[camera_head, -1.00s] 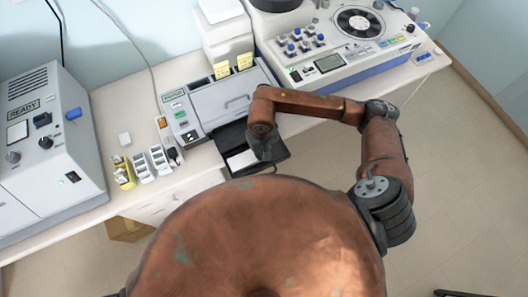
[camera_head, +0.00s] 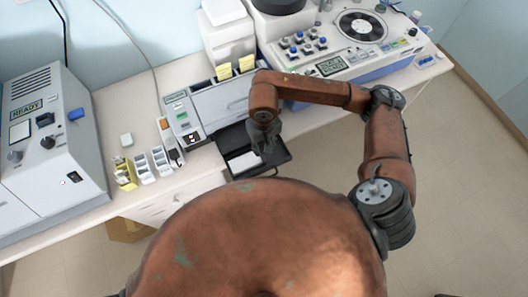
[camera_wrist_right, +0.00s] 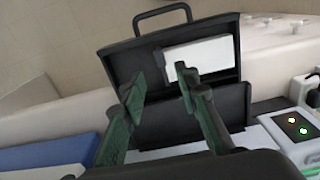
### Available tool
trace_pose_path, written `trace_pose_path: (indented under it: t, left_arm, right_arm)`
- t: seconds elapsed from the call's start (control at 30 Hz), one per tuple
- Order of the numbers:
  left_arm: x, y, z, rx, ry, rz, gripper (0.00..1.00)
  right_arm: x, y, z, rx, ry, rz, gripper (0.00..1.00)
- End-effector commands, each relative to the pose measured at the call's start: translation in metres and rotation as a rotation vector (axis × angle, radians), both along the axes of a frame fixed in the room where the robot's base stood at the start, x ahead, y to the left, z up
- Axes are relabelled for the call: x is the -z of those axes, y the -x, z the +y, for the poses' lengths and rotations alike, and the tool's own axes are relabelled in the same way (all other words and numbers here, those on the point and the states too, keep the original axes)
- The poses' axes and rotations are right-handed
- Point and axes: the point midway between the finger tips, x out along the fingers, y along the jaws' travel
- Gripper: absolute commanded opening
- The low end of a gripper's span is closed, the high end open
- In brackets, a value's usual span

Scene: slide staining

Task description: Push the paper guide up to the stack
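The black paper tray (camera_head: 236,168) is pulled out from the front of the grey printer (camera_head: 226,98). A white paper stack (camera_head: 245,162) lies in its left part; in the right wrist view the stack (camera_wrist_right: 202,58) lies flat past the fingers. My right gripper (camera_head: 264,143) is over the tray, to the right of the stack. In the right wrist view its two green fingers (camera_wrist_right: 160,82) are apart with nothing seen between them. My left gripper is not in view.
A tray handle (camera_wrist_right: 162,14) stands at the tray's front edge. The printer panel (camera_wrist_right: 298,128) has lit buttons. A staining machine (camera_head: 345,50) stands right of the printer, a READY machine (camera_head: 45,125) at the left. Small holders (camera_head: 143,166) stand left of the printer.

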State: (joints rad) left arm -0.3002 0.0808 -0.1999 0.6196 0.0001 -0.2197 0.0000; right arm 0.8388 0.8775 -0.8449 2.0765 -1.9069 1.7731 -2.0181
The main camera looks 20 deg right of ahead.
Motion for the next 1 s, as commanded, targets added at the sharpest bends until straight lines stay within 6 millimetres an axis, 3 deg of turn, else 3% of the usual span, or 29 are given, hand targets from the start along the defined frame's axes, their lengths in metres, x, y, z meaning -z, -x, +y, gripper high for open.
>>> trace_pose_path:
  t: [0.1, 0.3, 1.0]
  left_arm:
    - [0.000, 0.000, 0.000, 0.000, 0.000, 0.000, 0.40]
    - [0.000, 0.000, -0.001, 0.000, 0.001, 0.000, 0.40]
    - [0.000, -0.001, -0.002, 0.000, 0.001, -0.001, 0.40]
  right_arm:
    - [-0.022, 0.000, 0.000, -0.001, 0.000, -0.003, 0.29]
    - [-0.042, 0.000, 0.000, 0.000, 0.000, -0.001, 0.29]
    - [-0.043, 0.004, 0.007, 0.006, -0.024, 0.011, 0.29]
